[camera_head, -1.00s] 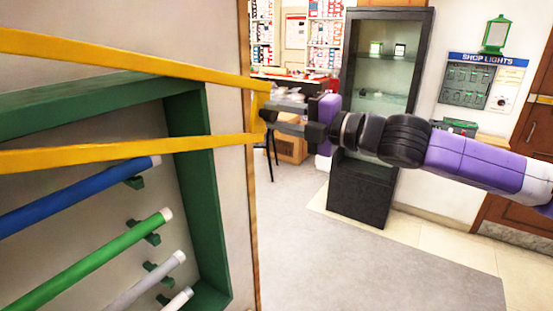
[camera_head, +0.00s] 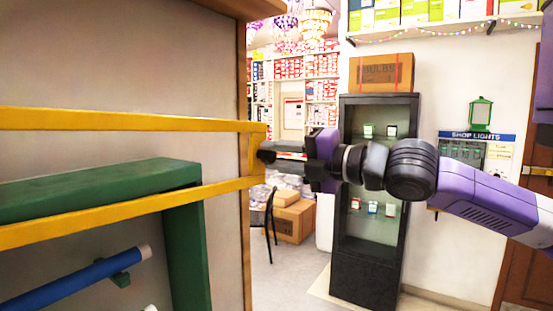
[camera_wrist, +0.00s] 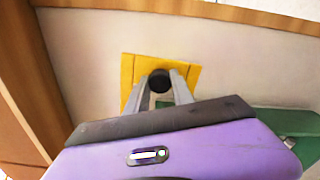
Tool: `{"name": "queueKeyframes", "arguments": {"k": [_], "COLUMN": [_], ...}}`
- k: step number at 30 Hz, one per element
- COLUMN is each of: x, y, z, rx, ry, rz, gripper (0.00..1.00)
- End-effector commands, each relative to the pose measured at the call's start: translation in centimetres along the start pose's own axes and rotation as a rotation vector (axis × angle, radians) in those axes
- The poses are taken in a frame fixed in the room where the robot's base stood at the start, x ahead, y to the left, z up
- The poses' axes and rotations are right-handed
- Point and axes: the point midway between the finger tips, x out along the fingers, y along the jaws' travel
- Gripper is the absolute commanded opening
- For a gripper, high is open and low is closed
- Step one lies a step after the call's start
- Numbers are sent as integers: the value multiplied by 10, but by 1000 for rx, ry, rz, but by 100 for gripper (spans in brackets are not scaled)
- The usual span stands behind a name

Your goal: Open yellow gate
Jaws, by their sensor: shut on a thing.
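The yellow gate (camera_head: 120,121) shows in the head view as two long bars running from the left edge to a short yellow end piece, in front of the pale wall and green frame. A round black knob (camera_wrist: 159,81) is on the gate's yellow end piece, seen in the wrist view. My gripper (camera_head: 268,153) comes from the right at the gate's end. In the wrist view its grey fingers (camera_wrist: 160,88) are shut on the knob, one on each side. The fingers' exact contact is partly hidden in the head view.
The green frame (camera_head: 120,184) with a blue tube (camera_head: 75,282) is at left, behind the bars. A dark glass cabinet (camera_head: 362,275) stands behind my arm. Cardboard boxes (camera_head: 292,222) and a black chair are farther back.

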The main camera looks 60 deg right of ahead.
Motion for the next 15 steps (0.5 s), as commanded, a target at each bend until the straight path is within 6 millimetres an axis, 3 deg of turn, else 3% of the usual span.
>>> {"name": "queueKeyframes", "arguments": {"k": [1, 2, 5, 15], "x": [0, 0, 0, -2], "y": [0, 0, 0, 0], "z": [1, 1, 1, 1], "rx": [0, 0, 0, 1], "ry": [-3, -3, -3, -2], "rz": [1, 1, 0, 0], "gripper": [0, 32, 50, 50]}}
